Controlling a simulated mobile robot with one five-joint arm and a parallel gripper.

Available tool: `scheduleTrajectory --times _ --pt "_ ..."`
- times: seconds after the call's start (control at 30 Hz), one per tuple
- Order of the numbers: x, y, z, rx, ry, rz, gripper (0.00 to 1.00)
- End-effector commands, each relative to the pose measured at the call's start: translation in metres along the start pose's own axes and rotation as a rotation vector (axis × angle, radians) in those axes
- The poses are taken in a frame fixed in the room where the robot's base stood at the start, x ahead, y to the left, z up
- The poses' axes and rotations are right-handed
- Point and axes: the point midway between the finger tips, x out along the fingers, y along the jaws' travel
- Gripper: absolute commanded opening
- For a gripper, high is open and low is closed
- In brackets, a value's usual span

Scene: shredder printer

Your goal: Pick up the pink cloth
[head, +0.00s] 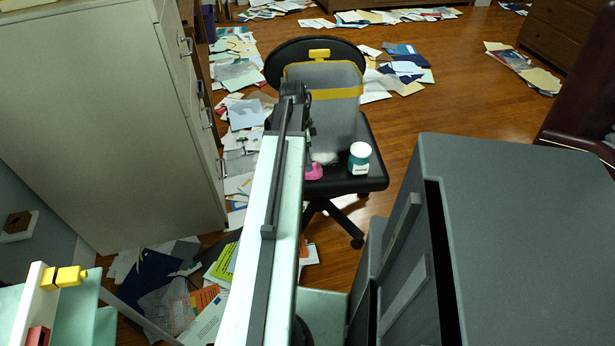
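A small pink item (313,172), which I take for the pink cloth, lies on the black seat of an office chair (345,184). Its left side is hidden behind my arm, and it is too small to tell its folds. My arm reaches forward from the bottom of the head view to the chair. The dark end of the arm with my gripper (307,130) is above the seat, just behind the pink item in the picture. The fingers are not clear, so I cannot tell whether they are open or what they touch.
A white bottle with a teal label (359,158) and a small white item (325,158) are on the seat. A grey bin with a yellow band (335,95) stands behind. A beige cabinet (100,110) is left, a dark grey cabinet (530,230) right. Papers litter the floor.

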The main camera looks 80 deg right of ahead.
Motion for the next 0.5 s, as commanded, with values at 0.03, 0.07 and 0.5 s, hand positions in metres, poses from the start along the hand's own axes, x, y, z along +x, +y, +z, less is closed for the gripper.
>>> scheduleTrajectory --times 0.03,0.07,0.5 --pt "0.010 0.000 0.001 0.000 0.000 0.000 0.85" --pt "0.009 0.000 0.001 -0.001 0.000 0.000 0.85" --pt "0.060 0.005 0.003 -0.003 0.000 0.000 0.85"
